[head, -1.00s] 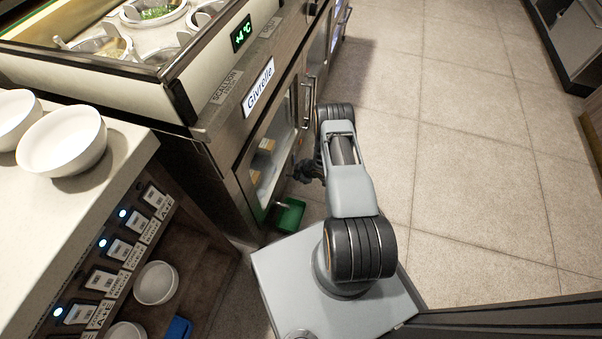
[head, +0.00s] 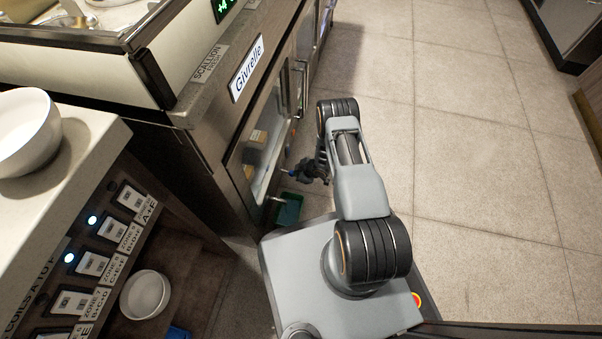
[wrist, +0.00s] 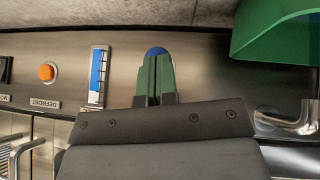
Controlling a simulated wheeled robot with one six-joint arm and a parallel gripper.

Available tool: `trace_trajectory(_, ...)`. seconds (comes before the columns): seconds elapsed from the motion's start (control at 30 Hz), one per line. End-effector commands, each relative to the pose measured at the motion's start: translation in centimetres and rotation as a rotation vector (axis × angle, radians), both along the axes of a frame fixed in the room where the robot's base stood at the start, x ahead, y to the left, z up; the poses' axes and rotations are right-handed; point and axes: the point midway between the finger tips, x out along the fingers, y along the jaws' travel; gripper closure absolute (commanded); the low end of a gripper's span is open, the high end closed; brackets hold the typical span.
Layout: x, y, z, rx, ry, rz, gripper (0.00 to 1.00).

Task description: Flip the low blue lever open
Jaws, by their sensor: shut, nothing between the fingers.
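In the wrist view, my gripper (wrist: 156,60) is shut, its two green fingers together and empty. A rounded blue end (wrist: 156,50) shows just past the fingertips against the steel panel. It looks like the end of the blue lever; the rest is hidden behind the fingers, and I cannot tell whether they touch it. In the head view, my gripper (head: 296,172) is low beside the cabinet front, with a small spot of blue at its tip.
A metal spout (wrist: 290,120) sticks out right of the fingers, near a green bin (wrist: 270,35) on the floor. A blue-and-white gauge (wrist: 98,75) and an orange defrost button (wrist: 47,72) are on the panel to the left. Open floor (head: 480,170) lies right of my arm.

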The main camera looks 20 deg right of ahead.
Motion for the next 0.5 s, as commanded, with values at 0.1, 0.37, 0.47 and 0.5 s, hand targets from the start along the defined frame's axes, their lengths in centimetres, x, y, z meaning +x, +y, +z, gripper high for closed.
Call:
trace_trajectory(0.1,-0.01,-0.17,-0.77,0.0,-0.001,-0.003,1.0)
trace_trajectory(0.37,-0.01,-0.26,-1.28,-0.001,-0.001,-0.004,1.0)
trace_trajectory(0.47,-0.01,-0.25,-1.35,0.0,0.0,-0.004,1.0)
trace_trajectory(0.5,-0.02,-0.25,-1.36,-0.001,0.001,-0.004,1.0)
